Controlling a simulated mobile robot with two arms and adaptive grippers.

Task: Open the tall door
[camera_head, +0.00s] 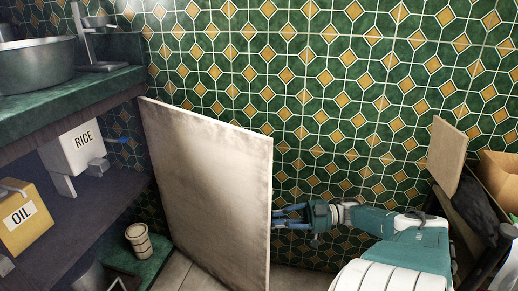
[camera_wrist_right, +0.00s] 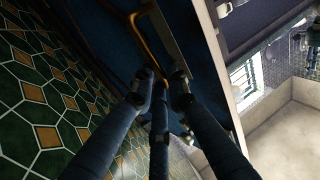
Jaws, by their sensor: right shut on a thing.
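The tall door (camera_head: 205,190) stands swung out from the shelves, its pale inner face toward me in the head view. In the right wrist view its other face is dark blue (camera_wrist_right: 95,30) and carries a brass-coloured bar handle (camera_wrist_right: 143,38). My right gripper (camera_head: 283,215) reaches in from the right to the door's free edge, with its fingertips partly hidden behind it. In the right wrist view its fingers (camera_wrist_right: 160,85) are closed at the lower end of the handle. My left gripper is not in view.
The open shelves at left hold a white RICE box (camera_head: 83,147) and a yellow OIL box (camera_head: 22,217). A ribbed cup (camera_head: 138,240) stands on a low green ledge. A green tiled wall (camera_head: 340,90) rises behind the door. A board (camera_head: 447,155) and a cardboard box (camera_head: 499,177) are at right.

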